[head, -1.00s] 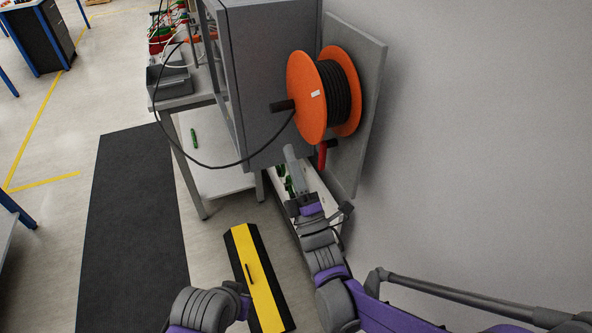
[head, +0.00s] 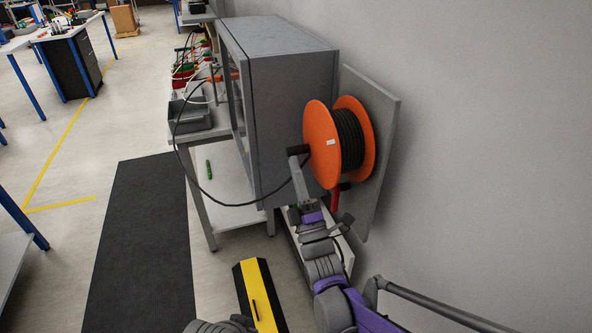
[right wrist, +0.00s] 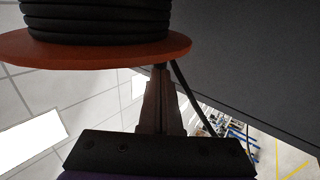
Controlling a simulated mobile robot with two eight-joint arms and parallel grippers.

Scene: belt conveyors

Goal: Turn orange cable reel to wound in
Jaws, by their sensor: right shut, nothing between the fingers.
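The orange cable reel (head: 320,146) is mounted on a grey wall panel beside a grey cabinet, with black cable (head: 348,140) wound on its drum. A dark crank handle (head: 297,150) sticks out from its front disc. My right gripper (head: 294,164) is shut and empty, its fingers pointing up at the handle; I cannot tell whether they touch it. In the right wrist view the shut fingers (right wrist: 160,76) stand just below the rim of the orange disc (right wrist: 90,50). My left gripper is not in view; only a part of my left arm shows at the bottom edge.
The grey cabinet (head: 285,110) stands close left of the reel on a bench. A loose black cable (head: 232,204) loops from the bench to the reel. A red part (head: 335,200) sits below the reel. A yellow-black floor piece (head: 262,295) and dark mat (head: 140,240) lie left.

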